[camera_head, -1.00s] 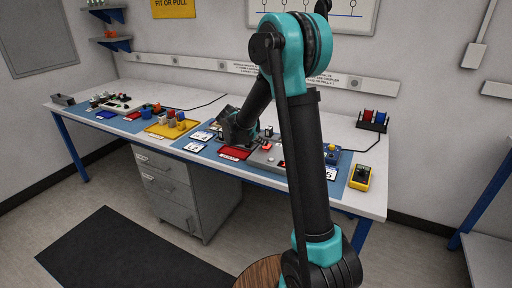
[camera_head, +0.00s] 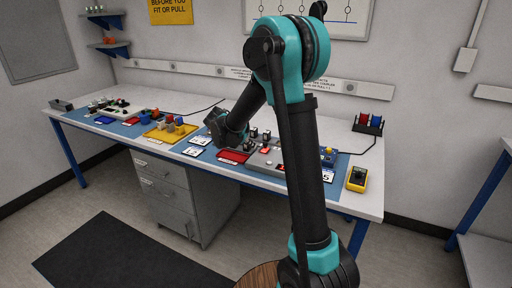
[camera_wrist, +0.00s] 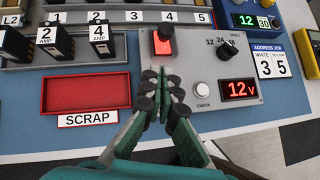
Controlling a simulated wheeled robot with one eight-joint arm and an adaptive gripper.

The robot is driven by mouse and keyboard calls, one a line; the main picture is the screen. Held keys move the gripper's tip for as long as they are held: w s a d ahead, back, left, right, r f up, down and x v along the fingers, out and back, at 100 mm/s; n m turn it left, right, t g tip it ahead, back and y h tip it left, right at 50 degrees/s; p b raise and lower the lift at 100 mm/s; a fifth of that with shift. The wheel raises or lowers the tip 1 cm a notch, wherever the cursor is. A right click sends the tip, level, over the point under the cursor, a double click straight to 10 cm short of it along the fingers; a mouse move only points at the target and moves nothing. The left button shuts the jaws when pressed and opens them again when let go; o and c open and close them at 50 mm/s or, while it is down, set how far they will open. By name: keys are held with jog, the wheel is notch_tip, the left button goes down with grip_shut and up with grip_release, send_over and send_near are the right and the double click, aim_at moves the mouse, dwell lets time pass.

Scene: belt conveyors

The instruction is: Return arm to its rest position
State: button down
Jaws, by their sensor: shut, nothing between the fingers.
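In the wrist view my gripper (camera_wrist: 165,97) is shut and empty, its dark fingertips together in front of the grey test panel (camera_wrist: 190,95). The panel has a red display (camera_wrist: 240,88) reading 12 V, a selector knob (camera_wrist: 228,49) and a white check button (camera_wrist: 203,89). A black part with a lit red face (camera_wrist: 164,40) sits at the panel's upper left, beyond the fingertips and apart from them. In the head view my teal and black arm rises in front of the bench and bends down over it; the fingertips are not clear there.
The red scrap tray (camera_wrist: 87,93) is left of the fingers and looks empty. Black fuses marked 2 (camera_wrist: 57,40) and 4 (camera_wrist: 103,40) stand behind it. The bench also holds a yellow tray (camera_head: 160,135), a yellow meter (camera_head: 357,178) and a spool rack (camera_head: 368,124).

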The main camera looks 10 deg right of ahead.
jog(key=v, duration=0.7)
jog(key=s+d+f+m+y, duration=0.2)
jog(key=s+f+m, duration=0.2)
jog(key=s+m, duration=0.4)
jog(key=s+d+f+m+g+y, duration=0.1)
jog(key=s+d+f+m+y, duration=0.1)
jog(key=s+m, duration=0.7)
jog(key=s+d+f+m+y, duration=0.3)
jog(key=s+f+m, duration=0.4)
jog(key=s, duration=0.7)
jog(key=shift+d+m, duration=0.25)
jog(key=shift+m, duration=0.65)
